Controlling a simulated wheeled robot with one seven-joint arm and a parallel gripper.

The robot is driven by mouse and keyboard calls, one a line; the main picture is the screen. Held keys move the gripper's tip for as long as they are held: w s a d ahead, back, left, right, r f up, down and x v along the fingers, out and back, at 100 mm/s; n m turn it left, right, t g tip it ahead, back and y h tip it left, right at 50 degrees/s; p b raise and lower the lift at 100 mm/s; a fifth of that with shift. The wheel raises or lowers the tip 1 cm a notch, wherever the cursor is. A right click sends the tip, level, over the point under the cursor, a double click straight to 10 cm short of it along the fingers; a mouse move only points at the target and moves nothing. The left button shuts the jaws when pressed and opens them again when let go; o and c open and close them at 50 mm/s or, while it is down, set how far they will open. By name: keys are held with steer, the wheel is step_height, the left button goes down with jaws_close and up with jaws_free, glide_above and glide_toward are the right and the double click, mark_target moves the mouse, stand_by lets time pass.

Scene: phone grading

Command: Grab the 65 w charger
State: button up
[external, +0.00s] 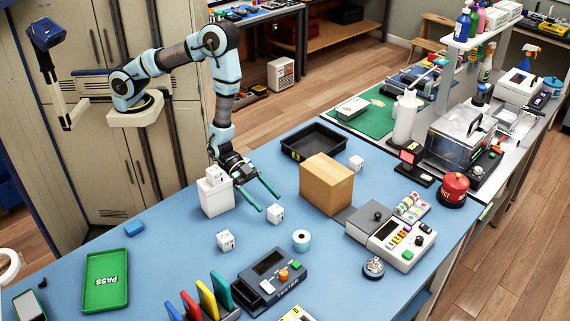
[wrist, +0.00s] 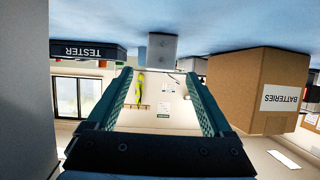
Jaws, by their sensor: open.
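Several small white charger cubes are in the external view, and I cannot read a wattage on any. One cube (external: 276,213) sits on the blue table just beyond the fingertips. Another cube (external: 225,240) lies nearer the camera, a third cube (external: 356,163) is by the cardboard box, and one more (external: 212,175) is on a white box. My gripper (external: 271,204) is open and empty, low over the table, fingers pointing at the first cube. In the upside-down wrist view a grey-white cube (wrist: 162,48) lies ahead, between the lines of my open fingers (wrist: 158,73), apart from them.
The white box (external: 215,198) stands beside my wrist. A cardboard box (external: 326,184), labelled BATTERIES in the wrist view (wrist: 262,88), is to the right. A black tray (external: 313,131) is behind.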

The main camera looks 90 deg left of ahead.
mark_target(273, 207)
steer(key=p+x, duration=0.1)
steer(key=x, duration=0.3)
steer(key=shift+w+d, duration=0.1)
steer(key=shift+c, duration=0.2)
jaws_close()
stand_by(0.4)
